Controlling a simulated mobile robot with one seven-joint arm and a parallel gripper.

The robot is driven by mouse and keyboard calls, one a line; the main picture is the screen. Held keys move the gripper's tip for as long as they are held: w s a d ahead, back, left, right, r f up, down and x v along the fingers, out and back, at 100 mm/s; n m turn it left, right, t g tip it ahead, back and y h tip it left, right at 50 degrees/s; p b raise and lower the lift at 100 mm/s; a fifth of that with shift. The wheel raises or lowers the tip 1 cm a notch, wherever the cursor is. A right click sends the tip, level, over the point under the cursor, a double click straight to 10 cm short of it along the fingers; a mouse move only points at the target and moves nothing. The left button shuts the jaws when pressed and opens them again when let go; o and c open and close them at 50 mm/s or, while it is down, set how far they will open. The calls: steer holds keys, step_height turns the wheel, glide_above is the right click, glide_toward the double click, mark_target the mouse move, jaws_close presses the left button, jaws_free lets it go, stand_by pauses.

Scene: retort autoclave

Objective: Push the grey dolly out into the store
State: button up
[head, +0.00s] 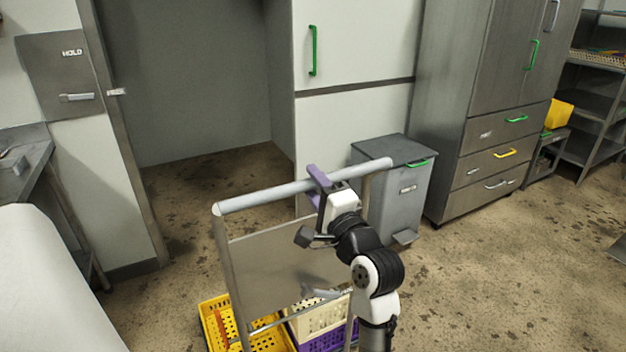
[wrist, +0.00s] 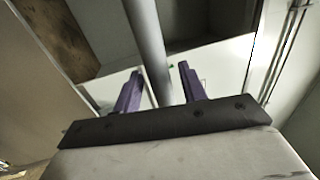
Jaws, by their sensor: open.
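The grey dolly stands in front of me, with a light grey push bar (head: 270,196) on upright posts and a flat grey panel (head: 290,262) below it. My gripper (head: 318,185) is at the bar, right of its middle. In the wrist view the bar (wrist: 148,45) runs between the two purple fingers of my gripper (wrist: 160,88). The fingers are apart, one on each side of the bar. The dolly's wheels and most of its deck are hidden.
A yellow crate (head: 262,340) and a cream crate (head: 318,322) above a purple one (head: 325,342) are on the dolly. An open doorway with bare floor (head: 215,190) lies beyond the bar. A grey bin (head: 395,185) and a drawer cabinet (head: 490,140) stand right. A white rounded surface (head: 45,290) is at left.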

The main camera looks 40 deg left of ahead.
steer(key=shift+w+a+r, duration=0.1)
steer(key=shift+w+a, duration=0.05)
steer(key=shift+a, duration=0.3)
jaws_close()
